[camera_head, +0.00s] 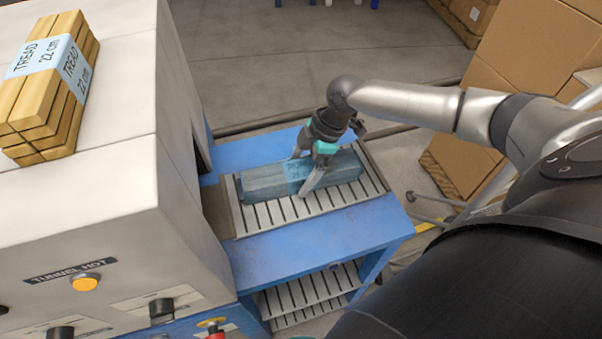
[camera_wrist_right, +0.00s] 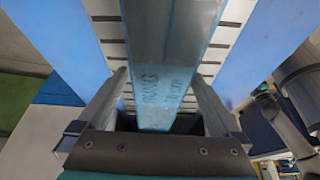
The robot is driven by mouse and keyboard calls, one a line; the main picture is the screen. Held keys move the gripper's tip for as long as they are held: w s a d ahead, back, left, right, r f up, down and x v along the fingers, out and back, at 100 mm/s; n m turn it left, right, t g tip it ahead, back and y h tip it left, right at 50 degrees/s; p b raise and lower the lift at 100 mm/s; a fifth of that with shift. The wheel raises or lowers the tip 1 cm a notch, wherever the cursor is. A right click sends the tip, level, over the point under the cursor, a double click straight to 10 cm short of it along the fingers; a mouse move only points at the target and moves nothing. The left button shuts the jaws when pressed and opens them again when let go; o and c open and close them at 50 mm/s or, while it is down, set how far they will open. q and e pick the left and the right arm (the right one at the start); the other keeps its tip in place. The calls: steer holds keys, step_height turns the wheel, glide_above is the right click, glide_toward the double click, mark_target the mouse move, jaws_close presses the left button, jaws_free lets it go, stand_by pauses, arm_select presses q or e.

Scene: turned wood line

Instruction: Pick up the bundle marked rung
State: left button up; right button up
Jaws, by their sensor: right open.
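The bundle marked RUNG (camera_head: 262,181) is a long, dark, film-wrapped bar with a light blue label. It lies on the slatted grey rack on the blue table. In the right wrist view the bundle (camera_wrist_right: 172,45) runs between the fingers, and its label reads RUNG with smaller blurred text below. My right gripper (camera_head: 300,173) is open, with one finger on each long side of the bundle near its middle. In the wrist view the gripper (camera_wrist_right: 157,82) shows gaps beside the bundle. My left gripper is not in view.
A bundle marked TREAD 22 cm (camera_head: 30,105) rests on the white tunnel housing (camera_head: 110,215) at the left. The slatted rack (camera_head: 352,195) sits on the blue table (camera_head: 300,250). Cardboard boxes (camera_head: 540,70) stand at the right, beyond my right arm.

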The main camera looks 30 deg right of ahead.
jaws_close()
stand_by(0.7)
